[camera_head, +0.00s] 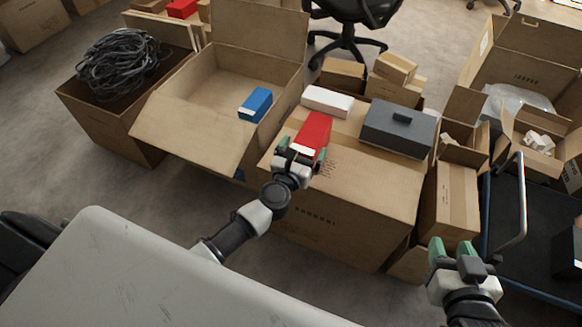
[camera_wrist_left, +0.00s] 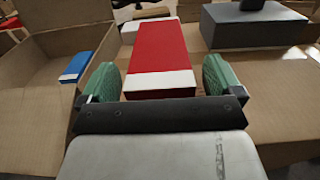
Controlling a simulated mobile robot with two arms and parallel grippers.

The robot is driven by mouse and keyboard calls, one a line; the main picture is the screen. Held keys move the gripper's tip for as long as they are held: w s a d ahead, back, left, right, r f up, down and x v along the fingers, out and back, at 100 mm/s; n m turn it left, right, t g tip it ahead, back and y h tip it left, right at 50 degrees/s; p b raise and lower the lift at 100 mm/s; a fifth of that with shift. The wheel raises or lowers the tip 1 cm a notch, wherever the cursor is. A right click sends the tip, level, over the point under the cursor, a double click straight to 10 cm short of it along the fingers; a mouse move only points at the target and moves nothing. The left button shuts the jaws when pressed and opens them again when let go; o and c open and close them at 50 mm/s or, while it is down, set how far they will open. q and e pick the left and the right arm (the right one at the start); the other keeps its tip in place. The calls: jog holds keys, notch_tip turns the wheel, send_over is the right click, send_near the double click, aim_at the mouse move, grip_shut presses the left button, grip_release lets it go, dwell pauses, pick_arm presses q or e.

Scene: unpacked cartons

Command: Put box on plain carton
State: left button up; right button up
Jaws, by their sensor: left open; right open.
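A red box (camera_head: 315,133) with a white end band lies on top of a closed brown carton (camera_head: 350,205) in the middle. The red box (camera_wrist_left: 160,55) also shows in the left wrist view, lying between and just beyond the green fingers. My left gripper (camera_head: 300,155) is open at the near end of the red box; I cannot tell whether the fingers touch it. A blue box (camera_head: 255,104) lies inside the open carton (camera_head: 205,85) to the left. A white box (camera_head: 328,101) lies behind the red one. My right gripper (camera_head: 452,256) is open and empty at the lower right.
A dark grey box (camera_head: 397,129) sits on the closed carton, right of the red box. A carton with coiled black cable (camera_head: 118,62) stands at far left. A cart with a metal handle (camera_head: 520,205) is at right. The closed carton's front top is clear.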

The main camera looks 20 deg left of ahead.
pick_arm(q)
jog(key=s, duration=0.9)
jog(key=s+d+r+m+g+h, duration=0.1)
jog(key=s+d+r+m+h, duration=0.25)
jog(key=m, duration=0.85)
jog(key=s+d+r+m+g+h, duration=0.1)
jog(key=s+d+r+m+h, duration=0.3)
jog(key=m, duration=0.9)
jog(key=s+a+r+m+g+y, duration=0.2)
jog(key=a+m+y, duration=0.3)
jog(key=m, duration=0.8)
jog(key=shift+s+a+g, duration=0.15)
jog(key=shift+a+g, duration=0.15)
jog(key=shift+a, duration=0.35)
